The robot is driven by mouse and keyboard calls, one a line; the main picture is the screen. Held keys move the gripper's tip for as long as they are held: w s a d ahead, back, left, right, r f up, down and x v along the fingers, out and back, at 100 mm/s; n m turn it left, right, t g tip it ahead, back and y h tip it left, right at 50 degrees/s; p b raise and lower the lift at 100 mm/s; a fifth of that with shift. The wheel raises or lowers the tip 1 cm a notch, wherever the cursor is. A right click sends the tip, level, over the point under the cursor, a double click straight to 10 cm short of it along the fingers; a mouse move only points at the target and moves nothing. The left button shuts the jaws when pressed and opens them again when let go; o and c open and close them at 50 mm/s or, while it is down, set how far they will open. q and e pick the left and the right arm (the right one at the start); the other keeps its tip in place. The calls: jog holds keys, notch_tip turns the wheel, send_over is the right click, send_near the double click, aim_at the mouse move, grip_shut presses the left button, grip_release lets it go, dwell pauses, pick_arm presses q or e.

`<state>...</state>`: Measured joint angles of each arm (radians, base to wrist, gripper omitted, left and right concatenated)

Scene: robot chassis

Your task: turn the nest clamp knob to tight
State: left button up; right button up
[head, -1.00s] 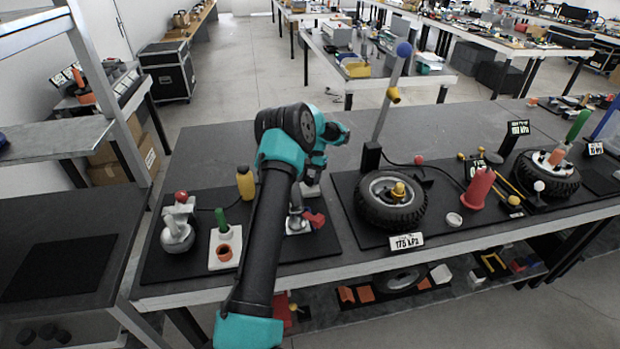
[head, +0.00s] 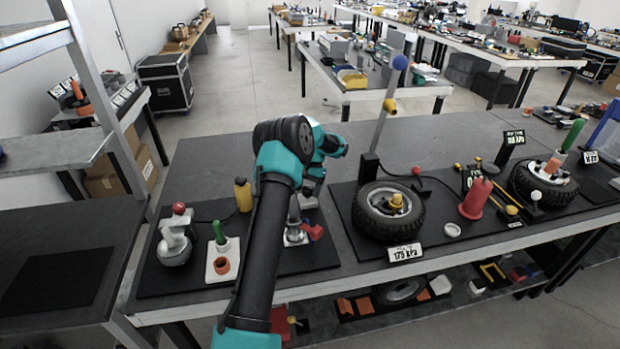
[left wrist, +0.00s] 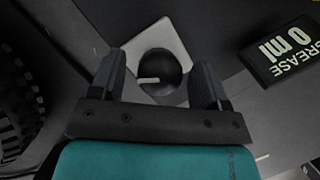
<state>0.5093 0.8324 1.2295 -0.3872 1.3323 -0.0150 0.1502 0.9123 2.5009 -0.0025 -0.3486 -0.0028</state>
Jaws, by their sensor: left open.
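The nest clamp knob (left wrist: 162,66) is a round black knob with a white pointer bar, on a light square plate (left wrist: 143,40) in the left wrist view. The pointer lies roughly level and points left in that view. My left gripper (left wrist: 160,62) is open, with one finger on each side of the knob. Gaps show between the fingers and the knob. I cannot tell how far above it the fingertips are. In the head view my left gripper (head: 312,190) is over the middle of the bench and hides the knob. My right gripper is not in view.
A black tyre (head: 368,226) lies right of the gripper. A yellow bottle (head: 243,196) and a silver clamp with a red ball (head: 178,240) stand left. A GREASE display (left wrist: 285,50) stands near the knob.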

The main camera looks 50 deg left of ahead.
pick_arm(q)
jog(key=v, duration=1.7)
jog(key=shift+w, duration=0.15)
jog(key=shift+a+r, duration=0.1)
jog(key=shift+r, duration=0.05)
